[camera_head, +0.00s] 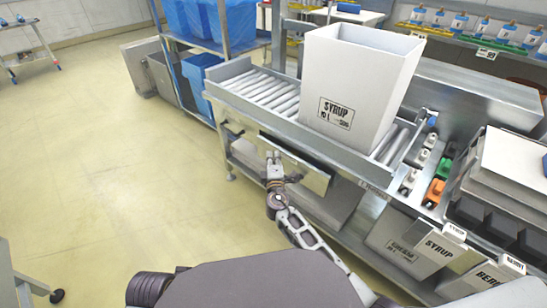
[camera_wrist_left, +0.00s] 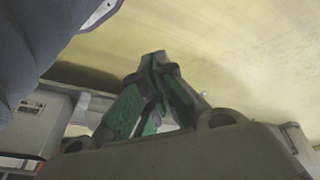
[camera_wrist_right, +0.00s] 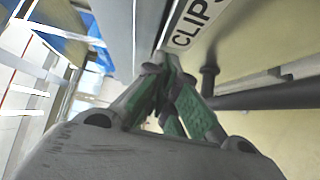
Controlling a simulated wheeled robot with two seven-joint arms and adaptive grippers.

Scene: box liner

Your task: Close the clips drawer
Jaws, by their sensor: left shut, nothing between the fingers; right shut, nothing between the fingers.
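The clips drawer (camera_head: 312,178) is under the conveyor, its front panel facing the aisle. How far it stands out is hard to tell. In the right wrist view its pale front (camera_wrist_right: 205,22) bears a label reading CLIPS, partly cut off by the picture edge. My right gripper (camera_head: 273,157) is at the left end of the drawer front. Its fingers also show in the right wrist view (camera_wrist_right: 162,68), shut and empty, close to the drawer; contact is unclear. My left gripper (camera_wrist_left: 155,62) shows only in the left wrist view, shut and empty.
A white SYRUP box (camera_head: 355,85) stands on the roller conveyor (camera_head: 265,92) above the drawer. Labelled bins (camera_head: 405,243) are below at the right. A shelf with blue bins (camera_head: 200,70) stands behind. The floor (camera_head: 120,150) at left is clear.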

